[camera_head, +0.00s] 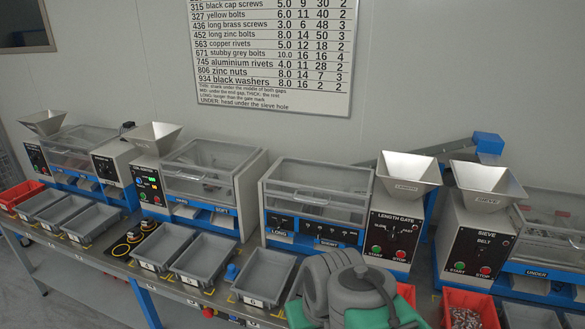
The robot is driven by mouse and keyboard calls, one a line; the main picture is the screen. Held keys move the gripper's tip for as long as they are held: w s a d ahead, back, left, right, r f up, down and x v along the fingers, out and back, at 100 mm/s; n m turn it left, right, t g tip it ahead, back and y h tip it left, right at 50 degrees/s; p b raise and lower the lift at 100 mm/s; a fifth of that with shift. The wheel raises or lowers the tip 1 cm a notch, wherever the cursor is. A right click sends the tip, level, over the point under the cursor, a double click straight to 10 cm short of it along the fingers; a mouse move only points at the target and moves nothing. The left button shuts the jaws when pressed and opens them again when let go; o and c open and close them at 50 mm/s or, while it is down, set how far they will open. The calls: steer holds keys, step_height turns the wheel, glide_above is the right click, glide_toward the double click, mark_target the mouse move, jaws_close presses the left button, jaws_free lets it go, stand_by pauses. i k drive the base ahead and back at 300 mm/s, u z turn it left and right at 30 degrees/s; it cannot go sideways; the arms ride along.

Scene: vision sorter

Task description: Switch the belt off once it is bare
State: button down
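An inclined grey belt-like run (440,150) with a blue end box (488,144) shows behind the hoppers at the right; whether anything lies on it I cannot tell. The sieve machine's black panel (478,252), marked SIEVE and BELT, has a green START button (460,266) and a red STOP button (485,270). The length gate panel (395,240) also has a green START button (376,249) and a red STOP button (400,254). My grey and green arm links are at the bottom centre; my gripper is not in view.
Several grey bins (262,262) line the bench's front edge. A red bin (468,292) with small metal parts stands at the lower right. Steel hoppers (408,165) rise above the machines. A parts chart (270,100) hangs on the wall.

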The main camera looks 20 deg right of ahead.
mark_target(480, 251)
steer(key=k, duration=0.45)
steer(key=z, duration=0.3)
steer(key=i, duration=0.35)
steer(key=z, duration=1.35)
